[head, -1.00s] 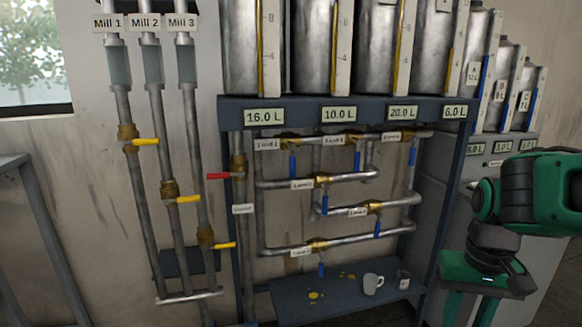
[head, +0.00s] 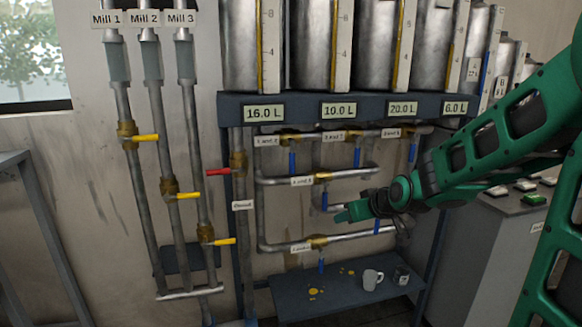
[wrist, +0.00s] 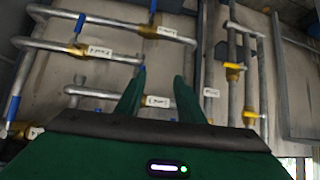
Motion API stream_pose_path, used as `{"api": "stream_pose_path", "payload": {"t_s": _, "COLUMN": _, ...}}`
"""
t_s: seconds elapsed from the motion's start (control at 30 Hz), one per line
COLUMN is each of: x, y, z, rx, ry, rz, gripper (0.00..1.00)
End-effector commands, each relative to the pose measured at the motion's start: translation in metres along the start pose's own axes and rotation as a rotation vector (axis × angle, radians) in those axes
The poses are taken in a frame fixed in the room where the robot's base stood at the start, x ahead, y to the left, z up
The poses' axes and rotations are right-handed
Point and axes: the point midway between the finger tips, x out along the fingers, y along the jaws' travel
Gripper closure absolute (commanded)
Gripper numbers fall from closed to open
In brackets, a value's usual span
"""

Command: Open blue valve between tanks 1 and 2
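The valve labelled "1 and 2" has a brass body (head: 288,138) on the top pipe below the 16.0 L display. Its blue handle (head: 292,162) hangs straight down, across the pipe. My gripper (head: 342,215) is lower and to the right of it, in front of the middle pipes, apart from that handle. In the wrist view my gripper (wrist: 158,85) has its two green fingers apart with nothing held between them. That view is upside down, and I cannot make out the "1 and 2" valve in it.
Other blue handles hang nearby, including those of "2 and 3" (head: 357,157) and "3 and 4" (head: 412,152). A red handle (head: 218,172) sticks out left. Yellow mill handles (head: 188,198) are farther left. A mug (head: 372,279) stands on the low shelf (head: 330,301).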

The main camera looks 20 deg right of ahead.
Motion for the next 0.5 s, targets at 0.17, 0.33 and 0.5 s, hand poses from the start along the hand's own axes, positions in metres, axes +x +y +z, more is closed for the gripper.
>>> {"api": "stream_pose_path", "payload": {"t_s": 0.17, "x": 0.042, "y": -0.034, "z": -0.068, "rx": -0.055, "ry": 0.270, "rz": -0.066, "gripper": 0.65}}
{"api": "stream_pose_path", "payload": {"t_s": 0.33, "x": 0.059, "y": -0.056, "z": -0.118, "rx": -0.052, "ry": 0.498, "rz": -0.092, "gripper": 0.65}}
{"api": "stream_pose_path", "payload": {"t_s": 0.5, "x": 0.063, "y": -0.062, "z": -0.144, "rx": -0.027, "ry": 0.634, "rz": -0.089, "gripper": 0.65}}
